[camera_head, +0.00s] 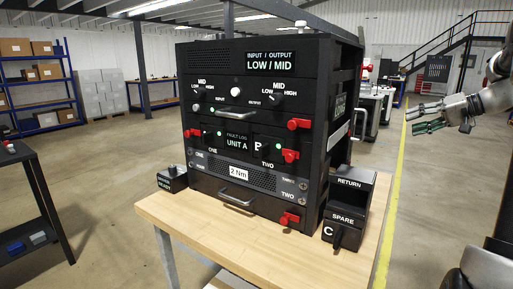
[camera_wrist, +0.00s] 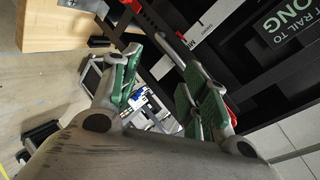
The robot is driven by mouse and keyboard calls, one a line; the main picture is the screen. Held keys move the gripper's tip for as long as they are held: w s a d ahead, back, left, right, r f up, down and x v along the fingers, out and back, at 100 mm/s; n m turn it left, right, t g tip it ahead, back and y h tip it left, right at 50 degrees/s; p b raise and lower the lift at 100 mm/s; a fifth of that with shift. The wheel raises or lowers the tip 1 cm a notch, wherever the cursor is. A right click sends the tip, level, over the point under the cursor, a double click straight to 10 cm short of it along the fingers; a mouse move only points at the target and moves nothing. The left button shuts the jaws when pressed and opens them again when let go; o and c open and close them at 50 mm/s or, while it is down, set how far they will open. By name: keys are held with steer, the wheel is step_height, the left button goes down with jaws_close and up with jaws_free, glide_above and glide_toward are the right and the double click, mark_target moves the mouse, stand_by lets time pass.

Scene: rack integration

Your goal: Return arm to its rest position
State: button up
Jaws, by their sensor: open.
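My arm (camera_head: 490,98) reaches in from the right edge of the head view. My gripper (camera_head: 420,119) points left, with its green-padded fingers apart and nothing between them. It is in the air to the right of the black rack (camera_head: 262,120), clear of it in the picture. In the wrist view my gripper (camera_wrist: 163,80) also shows spread green pads and an empty gap. The rest of the arm is mostly out of frame.
The rack stands on a wooden table (camera_head: 160,212), with a RETURN/SPARE box (camera_head: 350,205) at its right and a small black box (camera_head: 172,178) at its left. A dark shelf cart (camera_head: 38,215) is at the left. Floor by the yellow line (camera_head: 393,205) is clear.

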steer(key=s+a+f+n+g+h, duration=0.1)
steer(key=s+a, duration=0.4)
steer(key=s, duration=0.6)
steer(key=s+a+f+n+g+h, duration=0.1)
steer(key=s+a+f+h, duration=0.2)
steer(key=s, duration=0.8)
steer(key=s+a+f+g+h, duration=0.2)
steer(key=s+a+h, duration=0.3)
steer(key=s+a, duration=0.3)
steer(key=s, duration=0.3)
steer(key=shift+s+f+n, duration=0.25)
steer(key=shift+s+n, duration=0.1)
steer(key=shift+n, duration=0.05)
